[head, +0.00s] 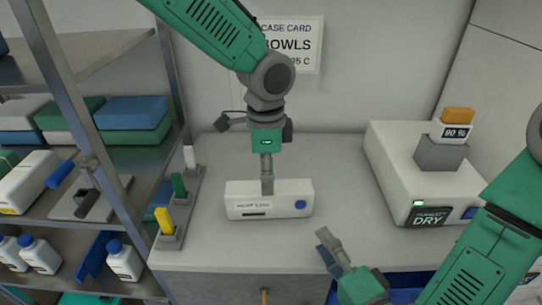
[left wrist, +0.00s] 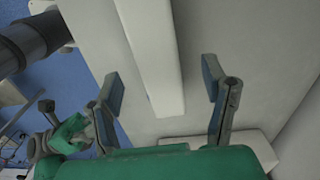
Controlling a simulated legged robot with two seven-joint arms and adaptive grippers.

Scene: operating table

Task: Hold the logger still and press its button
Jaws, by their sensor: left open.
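The logger (head: 250,206), a white box with a printed label on its front, lies on the grey worktop. Its blue button (head: 300,204) is on the right of its front face. My left gripper (head: 267,186) points down at the logger's middle from above, seen edge-on. In the left wrist view its two fingers (left wrist: 163,90) are apart, with the white logger (left wrist: 152,50) between them and a gap on each side. My right gripper (head: 324,245) is in front of the logger, to the right, apart from the button. Its finger gap is unclear.
A white device (head: 400,165) marked DRY stands at the right with an orange-topped block. A rack with coloured pieces (head: 172,220) stands left of the logger. Metal shelves (head: 70,215) with bottles and boxes fill the left. Worktop between logger and device is clear.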

